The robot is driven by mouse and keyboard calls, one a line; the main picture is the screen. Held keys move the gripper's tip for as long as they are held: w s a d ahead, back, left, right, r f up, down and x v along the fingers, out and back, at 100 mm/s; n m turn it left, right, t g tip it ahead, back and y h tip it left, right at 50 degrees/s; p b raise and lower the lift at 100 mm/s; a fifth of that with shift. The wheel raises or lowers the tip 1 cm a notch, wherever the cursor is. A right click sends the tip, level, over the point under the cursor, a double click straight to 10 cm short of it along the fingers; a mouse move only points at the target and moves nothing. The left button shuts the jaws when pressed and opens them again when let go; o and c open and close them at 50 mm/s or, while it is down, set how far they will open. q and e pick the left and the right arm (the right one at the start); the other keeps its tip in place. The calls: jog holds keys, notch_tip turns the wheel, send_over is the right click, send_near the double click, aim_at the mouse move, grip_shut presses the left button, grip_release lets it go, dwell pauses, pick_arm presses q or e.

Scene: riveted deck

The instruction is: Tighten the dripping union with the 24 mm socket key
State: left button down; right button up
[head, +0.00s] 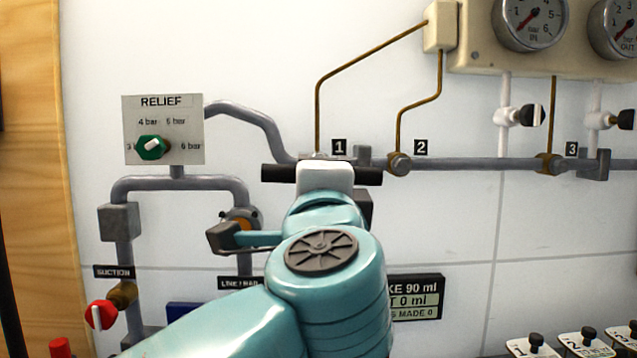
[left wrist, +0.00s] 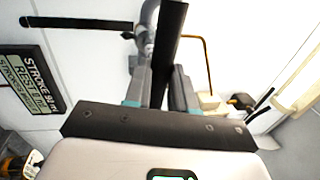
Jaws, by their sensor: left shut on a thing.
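My left gripper (head: 323,172) is in front of the pipe beside label 1 in the head view; its fingers are hidden behind my wrist. A black bar (head: 368,176), apparently the key's cross handle, sticks out on both sides. In the left wrist view my gripper (left wrist: 160,82) is shut on this bar (left wrist: 170,35). The key's socket end is hidden, so I cannot tell whether it sits on a union. Union 1 (head: 318,156) is mostly covered. Union 2 (head: 398,163) and union 3 (head: 549,163) stand clear to the right. No drip is visible. My right gripper is not in view.
A relief plate (head: 190,143) with a green knob is at the left, above a red-handled suction valve (head: 101,314). Thin brass lines rise to the gauge panel (head: 480,45). A stroke display (head: 418,297) is low right of my arm. The wall right of my arm is largely clear.

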pick_arm(q)
jog(key=shift+s, duration=0.15)
jog(key=shift+s+d+b, duration=0.15)
jog(key=shift+s+b, duration=0.85)
jog(key=shift+s, duration=1.7)
